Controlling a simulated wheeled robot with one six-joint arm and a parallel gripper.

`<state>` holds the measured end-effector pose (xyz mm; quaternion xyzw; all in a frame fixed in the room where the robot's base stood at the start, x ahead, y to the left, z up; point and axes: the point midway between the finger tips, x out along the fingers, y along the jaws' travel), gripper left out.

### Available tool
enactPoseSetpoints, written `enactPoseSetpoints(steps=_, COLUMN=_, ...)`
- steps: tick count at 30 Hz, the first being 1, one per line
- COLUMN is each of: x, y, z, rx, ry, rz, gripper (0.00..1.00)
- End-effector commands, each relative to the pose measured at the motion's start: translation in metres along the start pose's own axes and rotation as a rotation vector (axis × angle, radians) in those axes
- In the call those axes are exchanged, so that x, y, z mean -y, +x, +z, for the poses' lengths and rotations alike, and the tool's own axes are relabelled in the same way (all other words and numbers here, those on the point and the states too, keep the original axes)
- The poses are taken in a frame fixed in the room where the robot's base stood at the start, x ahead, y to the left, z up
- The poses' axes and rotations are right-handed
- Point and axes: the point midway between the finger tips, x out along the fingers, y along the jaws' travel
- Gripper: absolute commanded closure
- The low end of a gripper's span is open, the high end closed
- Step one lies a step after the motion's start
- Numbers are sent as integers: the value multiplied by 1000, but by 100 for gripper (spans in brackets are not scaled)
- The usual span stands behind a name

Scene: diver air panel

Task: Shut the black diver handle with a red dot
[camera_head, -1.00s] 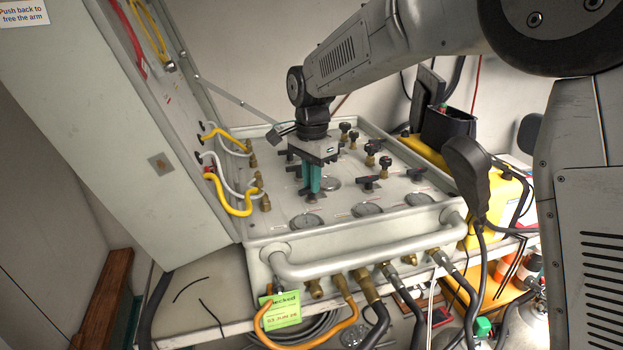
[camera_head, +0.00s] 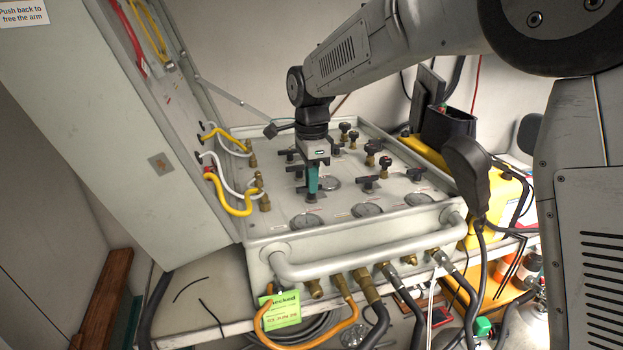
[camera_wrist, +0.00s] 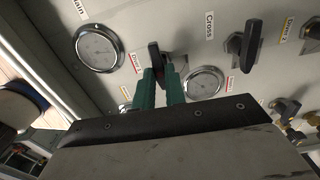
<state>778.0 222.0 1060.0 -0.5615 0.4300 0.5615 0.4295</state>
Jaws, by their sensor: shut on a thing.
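My gripper (camera_head: 312,188), with green fingers, points down at the middle-left of the panel in the head view. In the wrist view its two fingers (camera_wrist: 161,78) are shut on a black bar handle (camera_wrist: 154,56). One finger is on each side, and the handle's far end sticks out beyond them. A label with red lettering, apparently a diver label, lies beside this handle. The fingers hide the handle's near part, and I cannot make out a red dot on it. In the head view the gripper mostly covers the handle.
Another black handle (camera_wrist: 250,44) stands near a "Cross" label. Round gauges (camera_wrist: 103,48) flank the held handle. Other black handles (camera_head: 367,184) and knobs (camera_head: 371,150) stand close on the panel. Yellow hoses (camera_head: 234,200) are at its left, a metal rail (camera_head: 365,258) in front.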

Motion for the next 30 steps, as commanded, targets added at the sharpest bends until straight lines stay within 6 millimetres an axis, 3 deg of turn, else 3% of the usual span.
enactPoseSetpoints(steps=7, x=0, y=-1, z=0, rx=1, ry=1, rz=-2, gripper=100)
enactPoseSetpoints(steps=8, x=0, y=-1, z=0, rx=1, ry=1, rz=-2, gripper=79)
enactPoseSetpoints(steps=9, x=0, y=-1, z=0, rx=1, ry=0, rz=-2, gripper=68)
enactPoseSetpoints(steps=10, x=0, y=-1, z=0, rx=1, ry=0, rz=-2, gripper=66)
enactPoseSetpoints(steps=20, x=0, y=-5, z=0, rx=1, ry=0, rz=-2, gripper=66)
enactPoseSetpoints(steps=30, x=1, y=-58, z=0, rx=1, ry=0, rz=-4, gripper=66)
